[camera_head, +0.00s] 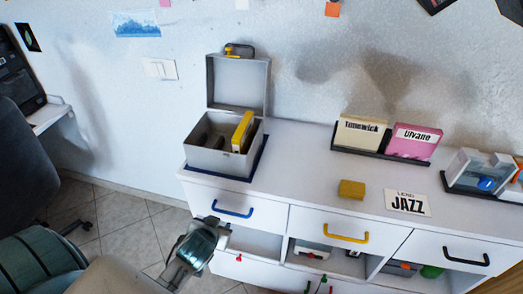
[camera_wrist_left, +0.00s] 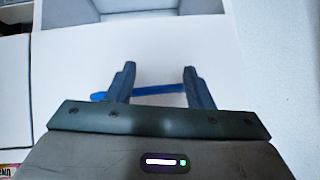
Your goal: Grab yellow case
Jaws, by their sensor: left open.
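A yellow case (camera_head: 241,132) stands upright in the right part of an open grey box (camera_head: 208,159), which sits on the white cabinet top with its lid raised. My left gripper (camera_head: 213,222) is below and in front of the box, near the drawer with the blue handle (camera_head: 232,209). In the left wrist view its two fingers are apart and empty (camera_wrist_left: 159,70), and the blue handle (camera_wrist_left: 160,89) shows across the gap between them. Whether the fingers touch it I cannot tell. The yellow case does not show in the left wrist view. My right gripper is out of view.
Cases labelled Timewick (camera_head: 359,135) and Ulvane (camera_head: 413,143) stand in a dark rack at the back. A yellow block (camera_head: 352,189) and a JAZZ card (camera_head: 408,202) lie on the cabinet top (camera_head: 300,185). Drawers with yellow (camera_head: 345,238) and black handles lie to the right.

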